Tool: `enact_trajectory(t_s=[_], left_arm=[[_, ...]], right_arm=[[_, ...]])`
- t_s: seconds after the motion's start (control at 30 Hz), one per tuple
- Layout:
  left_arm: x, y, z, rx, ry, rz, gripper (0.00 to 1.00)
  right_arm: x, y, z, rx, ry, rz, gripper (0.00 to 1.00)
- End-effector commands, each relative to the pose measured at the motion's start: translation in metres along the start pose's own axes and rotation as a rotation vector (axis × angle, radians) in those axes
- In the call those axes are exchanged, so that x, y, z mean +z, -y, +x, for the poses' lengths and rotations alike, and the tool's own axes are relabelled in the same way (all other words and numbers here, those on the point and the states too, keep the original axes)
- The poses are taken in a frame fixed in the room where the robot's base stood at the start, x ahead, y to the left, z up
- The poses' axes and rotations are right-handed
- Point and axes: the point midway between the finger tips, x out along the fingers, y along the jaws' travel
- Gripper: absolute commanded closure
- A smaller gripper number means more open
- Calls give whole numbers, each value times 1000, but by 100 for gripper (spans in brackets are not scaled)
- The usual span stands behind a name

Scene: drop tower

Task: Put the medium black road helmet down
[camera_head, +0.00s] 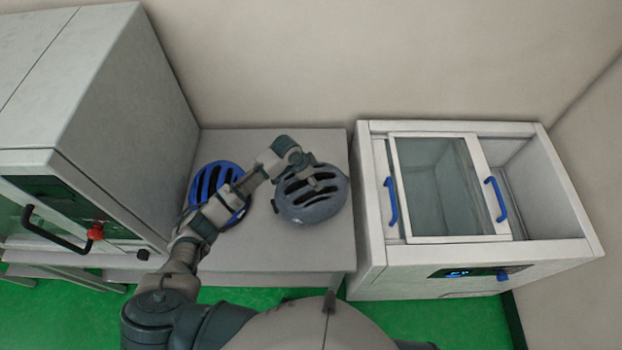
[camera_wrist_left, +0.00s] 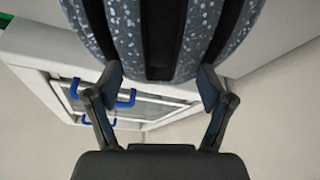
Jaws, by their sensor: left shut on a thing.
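A dark grey speckled helmet with black vents (camera_head: 318,209) is at the right part of the grey table (camera_head: 275,250). No plain black helmet shows; this one looks grey. My left gripper (camera_head: 308,168) reaches over it from the left and is shut on it. In the left wrist view the fingers (camera_wrist_left: 160,82) press on the speckled shell (camera_wrist_left: 197,30) from both sides. I cannot tell whether the helmet touches the table or hangs just above it. My right gripper is not in view.
A blue helmet (camera_head: 205,178) lies on the table to the left, partly under my forearm. A white chest with a sliding glass lid and blue handles (camera_head: 369,240) stands at the right. A grey cabinet (camera_head: 115,130) stands at the left. The table's front strip is clear.

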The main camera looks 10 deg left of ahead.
Motion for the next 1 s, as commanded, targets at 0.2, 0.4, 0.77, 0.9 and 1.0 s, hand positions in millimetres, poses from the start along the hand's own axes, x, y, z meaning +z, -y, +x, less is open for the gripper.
enact_trajectory(t_s=[0.2, 0.4, 0.77, 0.9, 1.0], left_arm=[[8, 0, 19, 0, -2, 0, 89], [9, 0, 20, 1, 1, -1, 0], [8, 0, 18, 0, 0, -1, 0], [8, 1, 5, -2, -1, -1, 0], [8, 0, -15, -2, -2, 2, 0]], right_arm=[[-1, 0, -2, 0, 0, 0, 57], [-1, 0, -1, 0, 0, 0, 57], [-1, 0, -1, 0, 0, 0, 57], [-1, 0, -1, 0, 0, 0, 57], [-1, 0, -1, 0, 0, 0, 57]])
